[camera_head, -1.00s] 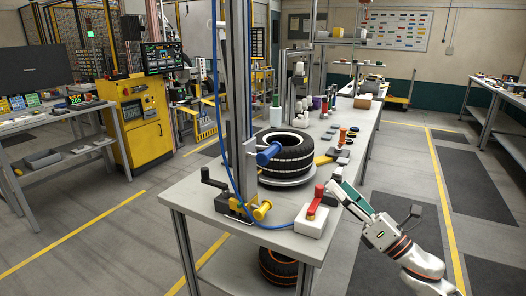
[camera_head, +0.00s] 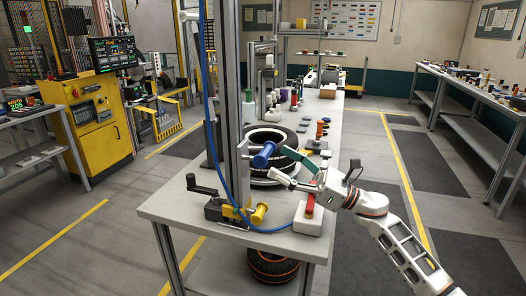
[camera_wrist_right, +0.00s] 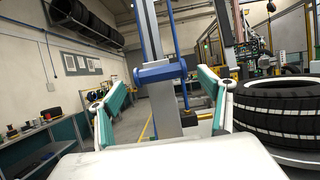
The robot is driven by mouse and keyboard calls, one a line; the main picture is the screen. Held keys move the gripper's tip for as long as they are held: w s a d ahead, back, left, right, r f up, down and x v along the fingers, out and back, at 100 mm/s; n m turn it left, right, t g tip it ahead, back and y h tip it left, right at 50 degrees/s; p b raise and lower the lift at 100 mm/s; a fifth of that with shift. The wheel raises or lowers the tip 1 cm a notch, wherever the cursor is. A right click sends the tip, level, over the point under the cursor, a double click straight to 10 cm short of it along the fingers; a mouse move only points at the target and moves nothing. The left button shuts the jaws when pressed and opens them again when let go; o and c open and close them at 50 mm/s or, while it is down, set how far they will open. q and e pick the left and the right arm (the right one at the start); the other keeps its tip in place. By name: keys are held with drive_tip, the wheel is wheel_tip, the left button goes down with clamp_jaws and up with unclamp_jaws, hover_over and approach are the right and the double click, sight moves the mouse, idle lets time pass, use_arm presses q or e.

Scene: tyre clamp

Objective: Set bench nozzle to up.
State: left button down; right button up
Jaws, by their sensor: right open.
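A blue cylindrical fitting (camera_head: 264,154), which looks like the bench nozzle, sits on the upright metal post at the bench's near end. In the right wrist view the blue fitting (camera_wrist_right: 160,73) lies crosswise on the post, between the fingers in the picture. My right gripper (camera_head: 281,166) is open, its teal-padded fingers pointing left towards the fitting. It looks empty; I cannot tell whether it touches the fitting. It also shows in the right wrist view (camera_wrist_right: 158,92). My left gripper is not in view.
A tyre (camera_head: 290,163) lies on the bench behind the post, also at right in the wrist view (camera_wrist_right: 275,118). A white box (camera_head: 307,223) with a red lever (camera_head: 309,204) stands below my right wrist.

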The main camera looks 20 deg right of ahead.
sight(265, 149)
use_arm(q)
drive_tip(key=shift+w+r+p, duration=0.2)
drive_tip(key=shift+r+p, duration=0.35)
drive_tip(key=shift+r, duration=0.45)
use_arm(e)
drive_tip(key=shift+x, duration=2.65)
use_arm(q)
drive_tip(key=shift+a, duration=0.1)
use_arm(e)
drive_tip(key=c, duration=1.6)
drive_tip(key=shift+r, duration=0.15)
